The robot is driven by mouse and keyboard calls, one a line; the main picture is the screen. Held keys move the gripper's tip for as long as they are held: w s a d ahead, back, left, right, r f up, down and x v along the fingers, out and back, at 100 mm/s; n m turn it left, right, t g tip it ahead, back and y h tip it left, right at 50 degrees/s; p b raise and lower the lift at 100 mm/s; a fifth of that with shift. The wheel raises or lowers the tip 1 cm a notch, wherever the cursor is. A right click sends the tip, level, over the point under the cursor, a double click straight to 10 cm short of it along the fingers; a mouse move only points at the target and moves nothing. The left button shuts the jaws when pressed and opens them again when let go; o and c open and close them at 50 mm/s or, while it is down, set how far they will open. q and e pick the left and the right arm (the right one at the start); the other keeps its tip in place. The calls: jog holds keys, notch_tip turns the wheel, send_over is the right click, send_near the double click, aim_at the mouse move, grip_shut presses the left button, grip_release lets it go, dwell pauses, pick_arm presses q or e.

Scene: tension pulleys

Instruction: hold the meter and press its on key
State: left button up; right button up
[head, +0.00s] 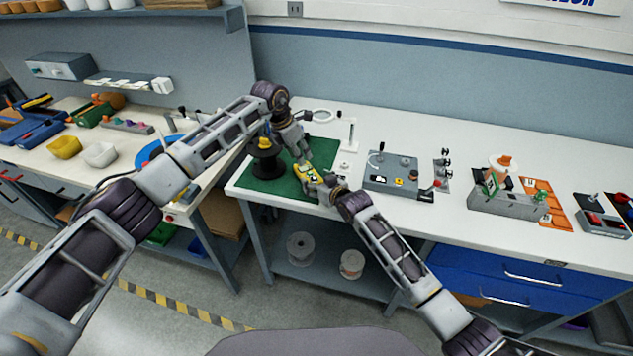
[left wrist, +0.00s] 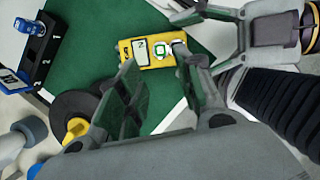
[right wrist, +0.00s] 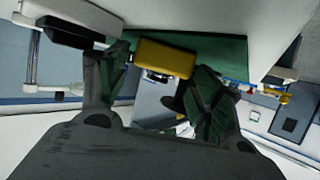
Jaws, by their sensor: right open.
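The yellow meter (head: 308,174) lies over the green mat (head: 272,187) at the bench's left end. In the left wrist view its face (left wrist: 150,53) shows a pale screen, a green-edged key and a white round part. My left gripper (head: 301,157) is open above the meter; one fingertip overlaps its key end in the left wrist view, contact unclear. My right gripper (head: 322,186) is open at the meter's near end. In the right wrist view the meter (right wrist: 165,57) appears between its fingertips, not clearly gripped.
A black spool (head: 266,160) stands close left of the meter. A small white stand (head: 350,135) is behind and a grey control box (head: 391,174) is to the right.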

jog(key=shift+w+a+f, duration=0.1)
jog(key=shift+w+a, duration=0.05)
jog(key=shift+w, duration=0.15)
jog(key=c, duration=0.9)
pick_arm(q)
grip_shut()
pick_arm(e)
jog(key=shift+c, duration=0.7)
